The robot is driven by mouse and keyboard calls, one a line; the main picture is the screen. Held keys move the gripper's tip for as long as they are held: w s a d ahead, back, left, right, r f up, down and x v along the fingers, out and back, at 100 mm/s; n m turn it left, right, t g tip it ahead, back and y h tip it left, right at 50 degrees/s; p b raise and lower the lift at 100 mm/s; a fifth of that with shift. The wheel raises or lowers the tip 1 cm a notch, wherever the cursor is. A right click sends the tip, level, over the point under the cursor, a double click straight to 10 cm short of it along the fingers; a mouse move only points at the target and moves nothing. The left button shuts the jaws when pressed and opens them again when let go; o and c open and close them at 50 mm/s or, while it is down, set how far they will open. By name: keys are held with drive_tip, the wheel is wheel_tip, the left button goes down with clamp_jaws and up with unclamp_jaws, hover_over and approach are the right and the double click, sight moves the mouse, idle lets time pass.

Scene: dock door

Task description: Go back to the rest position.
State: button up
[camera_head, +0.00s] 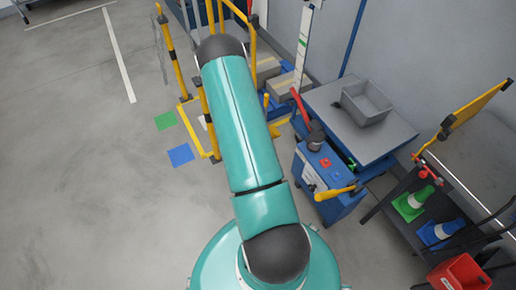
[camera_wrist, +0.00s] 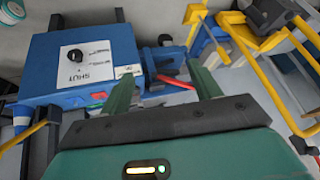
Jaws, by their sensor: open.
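In the wrist view my gripper (camera_wrist: 165,84) is open, its two green fingers apart with nothing between them. Behind the fingers is a blue box (camera_wrist: 105,52) with a white plate (camera_wrist: 85,65) marked SHUT and a dark round knob (camera_wrist: 75,56). A red lever (camera_wrist: 175,82) shows beyond the gap between the fingers. In the head view my teal arm reaches up and away from my body; I cannot clearly make out the gripper there. The blue box (camera_head: 312,180) stands right of the arm, with the red lever (camera_head: 299,106) rising behind it.
A grey bin (camera_head: 366,103) sits on a grey-topped table (camera_head: 338,120). Yellow rails (camera_head: 171,55) stand ahead. Floor at left is clear around green (camera_head: 165,121) and blue (camera_head: 181,155) squares.

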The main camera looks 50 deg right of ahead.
idle(0.5)
drive_tip(key=w+a+r+n+t+y, duration=0.25)
drive_tip(key=w+a+r, duration=0.4)
drive_tip(key=r, duration=0.45)
drive_tip(key=w+a+r+n+t+y, duration=0.1)
drive_tip(key=w+a+r+n, duration=0.2)
drive_tip(key=w+a+r, duration=0.55)
drive_tip(key=a+r+n+t+y, duration=0.1)
drive_tip(key=a+r+n, duration=0.3)
drive_tip(key=r, duration=0.8)
drive_tip(key=s+a+r+n+y, duration=0.2)
drive_tip(key=s+a+r+n, duration=0.4)
drive_tip(key=a+r, duration=0.6)
drive_tip(key=s+a+r+n, duration=0.2)
drive_tip(key=s+a+r, duration=0.1)
drive_tip(key=s, duration=0.4)
drive_tip(key=s+a+r+n, duration=0.2)
drive_tip(key=s+a+r, duration=0.1)
drive_tip(key=s, duration=0.5)
drive_tip(key=shift+a+r, duration=0.2)
drive_tip(key=shift+r, duration=0.65)
drive_tip(key=shift+s, duration=0.1)
